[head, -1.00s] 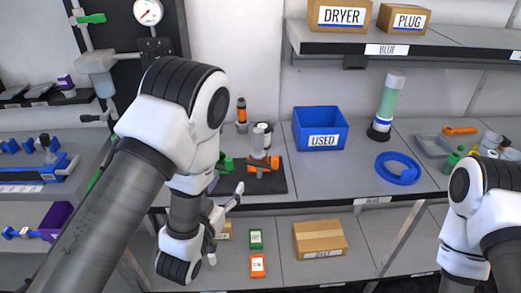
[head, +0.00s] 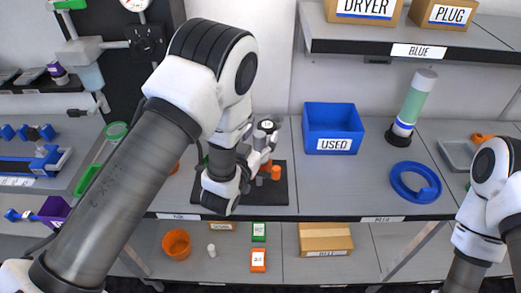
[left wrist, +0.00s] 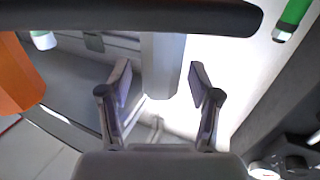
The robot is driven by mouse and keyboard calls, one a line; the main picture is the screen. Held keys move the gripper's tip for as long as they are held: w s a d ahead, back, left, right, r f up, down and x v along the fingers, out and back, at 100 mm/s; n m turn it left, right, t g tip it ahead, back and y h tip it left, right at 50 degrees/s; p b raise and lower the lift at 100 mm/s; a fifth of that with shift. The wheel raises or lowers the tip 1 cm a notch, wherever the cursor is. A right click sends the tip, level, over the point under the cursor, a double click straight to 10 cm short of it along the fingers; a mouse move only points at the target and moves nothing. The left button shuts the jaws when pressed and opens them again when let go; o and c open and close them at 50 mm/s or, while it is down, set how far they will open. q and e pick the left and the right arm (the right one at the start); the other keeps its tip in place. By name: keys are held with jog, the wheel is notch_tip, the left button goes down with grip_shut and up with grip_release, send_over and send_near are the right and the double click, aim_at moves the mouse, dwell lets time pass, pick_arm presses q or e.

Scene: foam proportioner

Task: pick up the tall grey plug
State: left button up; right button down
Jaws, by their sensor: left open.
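The tall grey plug (left wrist: 163,62) shows in the left wrist view as a pale grey column at the middle, between the finger lines. In the head view a grey cylinder top (head: 260,140), probably the same plug, stands at the black mat (head: 280,197), partly hidden by my arm. My left gripper (left wrist: 159,82) is open, one finger on each side of the column, with gaps on both sides. In the head view the left gripper (head: 256,158) is at the mat, largely hidden by its wrist. My right gripper is out of view.
Orange parts (head: 275,172) stand on the mat close by the gripper. The shelf between mat and bin is clear.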

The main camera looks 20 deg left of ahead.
pick_arm(q)
jog(key=shift+w, duration=0.15)
jog(key=shift+s, duration=0.2)
jog(key=c, duration=0.3)
grip_shut()
jog(key=shift+r, duration=0.15)
